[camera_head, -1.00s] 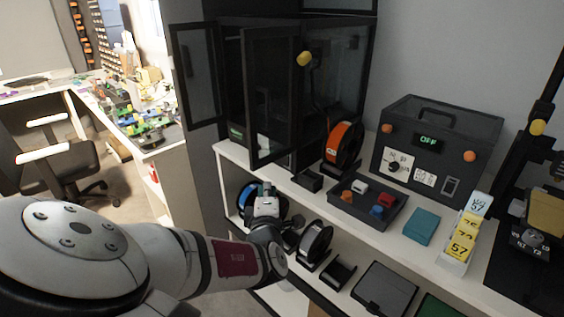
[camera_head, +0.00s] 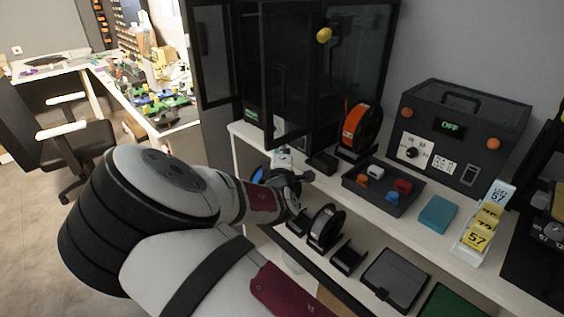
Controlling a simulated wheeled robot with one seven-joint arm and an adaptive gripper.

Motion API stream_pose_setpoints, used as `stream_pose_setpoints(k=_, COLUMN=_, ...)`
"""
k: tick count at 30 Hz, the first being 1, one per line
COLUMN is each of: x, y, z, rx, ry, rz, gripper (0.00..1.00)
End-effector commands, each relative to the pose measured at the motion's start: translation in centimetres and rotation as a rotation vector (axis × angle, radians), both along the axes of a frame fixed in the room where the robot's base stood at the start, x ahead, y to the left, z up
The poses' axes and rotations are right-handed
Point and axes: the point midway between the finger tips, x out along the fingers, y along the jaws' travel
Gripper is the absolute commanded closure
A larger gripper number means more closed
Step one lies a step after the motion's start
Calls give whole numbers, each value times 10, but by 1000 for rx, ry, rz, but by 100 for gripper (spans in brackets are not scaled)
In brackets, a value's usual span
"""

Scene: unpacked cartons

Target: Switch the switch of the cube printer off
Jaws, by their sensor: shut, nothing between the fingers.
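A black enclosed printer cabinet (camera_head: 353,62) with its glazed doors swung open stands on the white shelf top; I take it as the cube printer. I cannot make out its switch. A dark box (camera_head: 464,128) to its right has a green display reading OFF, a round knob and a rocker-like panel. My gripper (camera_head: 283,157) is small in the view, in front of the shelf's edge below the cabinet. It is shut and empty, and partly hidden by my wrist. I cannot tell whether it touches anything.
On the shelf top are an orange spool (camera_head: 359,128), a black tray (camera_head: 383,188) with coloured blocks, a teal box (camera_head: 438,214) and yellow number cards (camera_head: 480,234). The lower shelf holds a dark spool (camera_head: 326,227) and a grey case (camera_head: 395,277). An office chair (camera_head: 75,145) stands left.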

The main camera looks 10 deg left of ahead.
Motion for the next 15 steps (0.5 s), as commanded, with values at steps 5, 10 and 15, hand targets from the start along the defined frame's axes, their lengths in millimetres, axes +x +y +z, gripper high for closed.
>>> stream_pose_setpoints(k=5, x=20, y=-18, z=-3, rx=0, ry=0, rz=-3, gripper=100)
stream_pose_setpoints(k=10, x=28, y=-24, z=-5, rx=-1, ry=1, rz=-2, gripper=100)
stream_pose_setpoints(k=15, x=30, y=-25, z=-5, rx=0, ry=1, rz=-1, gripper=100)
